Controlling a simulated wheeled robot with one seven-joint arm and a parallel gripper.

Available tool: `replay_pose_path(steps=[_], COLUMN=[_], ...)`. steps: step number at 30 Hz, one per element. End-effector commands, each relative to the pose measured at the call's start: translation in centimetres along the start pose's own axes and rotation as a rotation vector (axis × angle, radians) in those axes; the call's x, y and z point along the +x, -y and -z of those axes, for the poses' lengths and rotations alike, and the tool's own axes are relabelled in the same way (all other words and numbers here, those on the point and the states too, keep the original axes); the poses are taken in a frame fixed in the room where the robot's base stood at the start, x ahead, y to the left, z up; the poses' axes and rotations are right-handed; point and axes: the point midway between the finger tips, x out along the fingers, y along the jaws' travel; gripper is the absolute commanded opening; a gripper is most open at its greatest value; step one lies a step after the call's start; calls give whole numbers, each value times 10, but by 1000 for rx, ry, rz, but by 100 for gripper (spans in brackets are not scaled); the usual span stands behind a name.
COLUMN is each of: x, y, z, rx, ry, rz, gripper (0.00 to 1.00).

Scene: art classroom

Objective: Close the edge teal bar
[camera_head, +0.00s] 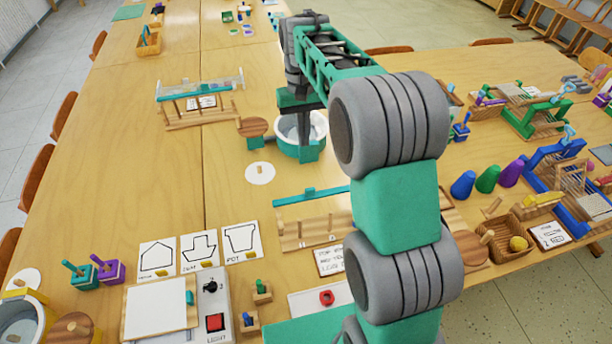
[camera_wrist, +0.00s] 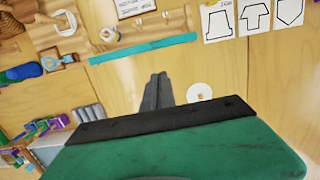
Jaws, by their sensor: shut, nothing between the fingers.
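A long thin teal bar (camera_head: 325,193) with a small teal knob lies across the near table, just behind a light wooden rack (camera_head: 318,231). A gap of tabletop shows between much of the bar and the rack. In the wrist view the teal bar (camera_wrist: 143,48) runs across the upper middle, with the rack (camera_wrist: 110,38) above it. My gripper (camera_head: 303,132) is above the table behind the bar, in front of a pot in the head view. In the wrist view my gripper's dark fingers (camera_wrist: 158,80) are together and empty, pointing toward the bar but apart from it.
A teal-and-white pot (camera_head: 318,134) stands close to my gripper. A second rack with a pale teal bar (camera_head: 200,90) stands farther back left. A white disc (camera_head: 260,174) lies left of the bar. Shape cards (camera_head: 199,251) lie in front.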

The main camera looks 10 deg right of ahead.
Motion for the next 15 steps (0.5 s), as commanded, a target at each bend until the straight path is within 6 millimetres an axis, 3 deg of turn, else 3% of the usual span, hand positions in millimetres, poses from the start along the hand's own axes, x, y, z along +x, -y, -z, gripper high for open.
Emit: replay_pose_path(steps=[3,6,11,15], x=[20,29,40,65], y=[0,0,0,0], z=[30,40,41,37], rx=[2,1,2,2], ry=[72,102,110,112], rz=[-1,-1,-1,-1], gripper=[0,0,0,0])
